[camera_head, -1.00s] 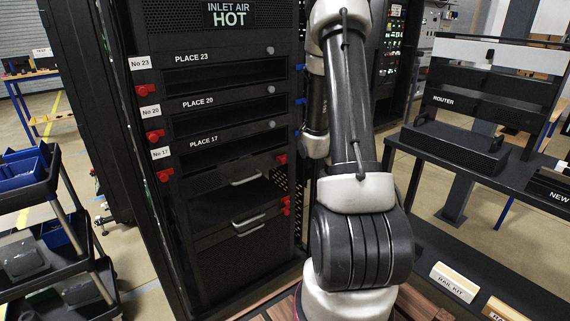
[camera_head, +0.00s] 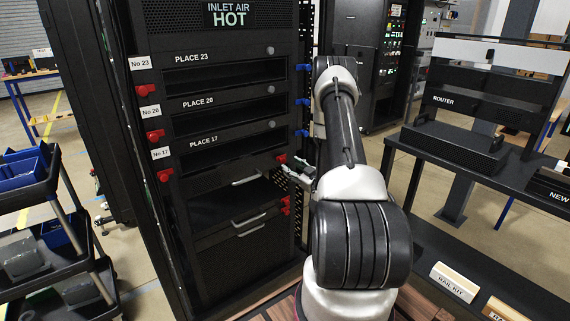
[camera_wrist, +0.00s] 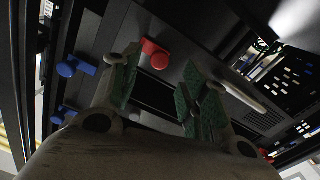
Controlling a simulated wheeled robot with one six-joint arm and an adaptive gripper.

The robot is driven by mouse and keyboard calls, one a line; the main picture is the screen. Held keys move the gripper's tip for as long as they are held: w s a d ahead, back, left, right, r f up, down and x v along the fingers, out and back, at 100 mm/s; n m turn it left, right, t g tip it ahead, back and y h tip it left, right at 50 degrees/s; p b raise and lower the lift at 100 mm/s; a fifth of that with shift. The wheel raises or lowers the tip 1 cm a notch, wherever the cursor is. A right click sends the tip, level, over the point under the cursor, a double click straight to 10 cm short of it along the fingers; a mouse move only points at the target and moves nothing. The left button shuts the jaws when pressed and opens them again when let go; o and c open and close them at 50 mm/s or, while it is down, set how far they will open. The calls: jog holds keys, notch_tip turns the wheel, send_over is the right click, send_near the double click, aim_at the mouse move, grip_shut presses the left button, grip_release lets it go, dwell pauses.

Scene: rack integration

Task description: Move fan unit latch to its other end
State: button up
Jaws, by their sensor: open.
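No latch is labelled as the fan unit's, so I cannot tell it by name. A red latch (camera_head: 281,158) sits on the rack's right post below the PLACE 17 slot. My gripper (camera_head: 288,168) is close beside it, at the right post. In the wrist view a red latch (camera_wrist: 154,54) lies just beyond and between the fingertips. My gripper (camera_wrist: 163,75) is open there, its green-padded fingers apart with nothing between them. I see no contact with the latch. Another red latch (camera_head: 286,205) is lower on the same post.
The rack (camera_head: 240,150) has red latches on its left post and blue latches (camera_head: 302,102) on its right side. Blue latches (camera_wrist: 76,66) show left in the wrist view. A drawer handle (camera_head: 249,219) juts out below. A bench with a router (camera_head: 455,145) stands right.

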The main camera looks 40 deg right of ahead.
aim_at(284, 162)
jog(key=w, duration=0.5)
jog(key=shift+w, duration=0.35)
